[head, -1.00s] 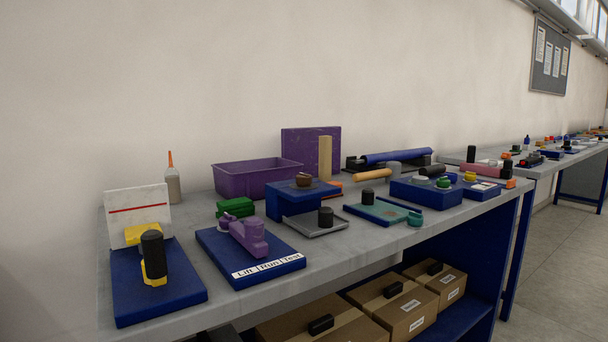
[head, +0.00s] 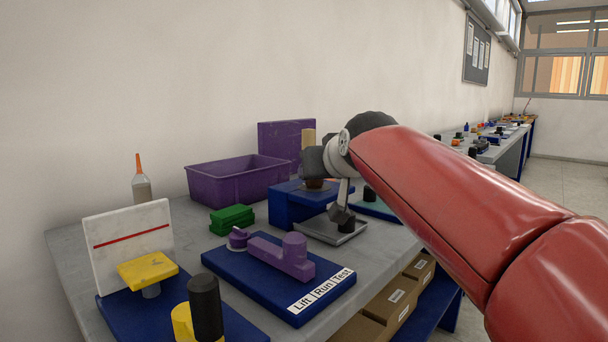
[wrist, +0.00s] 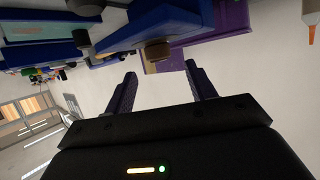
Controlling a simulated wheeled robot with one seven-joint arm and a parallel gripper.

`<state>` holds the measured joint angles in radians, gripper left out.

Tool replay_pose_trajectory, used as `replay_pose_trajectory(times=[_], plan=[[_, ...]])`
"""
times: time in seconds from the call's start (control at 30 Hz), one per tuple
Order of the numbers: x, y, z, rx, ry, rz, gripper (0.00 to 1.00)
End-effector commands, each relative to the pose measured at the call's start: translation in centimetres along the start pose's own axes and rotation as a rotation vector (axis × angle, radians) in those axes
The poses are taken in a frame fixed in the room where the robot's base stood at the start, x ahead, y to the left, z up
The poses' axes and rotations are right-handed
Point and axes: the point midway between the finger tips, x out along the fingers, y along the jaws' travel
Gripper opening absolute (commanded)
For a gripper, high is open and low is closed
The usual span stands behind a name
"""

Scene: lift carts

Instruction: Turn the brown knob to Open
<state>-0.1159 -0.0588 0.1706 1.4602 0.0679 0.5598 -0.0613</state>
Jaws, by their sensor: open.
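The brown knob (head: 314,184) sits on top of a raised blue block (head: 283,207) in the head view, partly hidden by the end of my arm. In the wrist view the brown knob (wrist: 158,50) shows on the blue block (wrist: 150,25), ahead of the fingers and near the middle. My gripper (wrist: 160,82) is open, with its two dark fingers apart and nothing between them. The knob lies beyond the fingertips, apart from them. In the head view the arm's end covers the area by the knob, and the fingers are hard to make out. No Open label is readable.
A purple bin (head: 235,180) stands behind the block, left. Green blocks (head: 231,219) and a purple lever on a blue board (head: 270,285) are nearer. A grey tray (head: 325,231) is in front of the block. The wall is behind the bench.

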Motion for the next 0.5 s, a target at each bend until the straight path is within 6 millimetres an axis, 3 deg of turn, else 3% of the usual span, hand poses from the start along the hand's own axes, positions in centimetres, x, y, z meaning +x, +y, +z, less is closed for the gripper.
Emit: replay_pose_trajectory(times=[0.3, 0.5], plan=[[5.0, -0.1, 0.0, 0.000, -0.003, -0.002, 0.56], [6.3, -0.1, 0.1, -0.001, -0.003, -0.001, 0.56]])
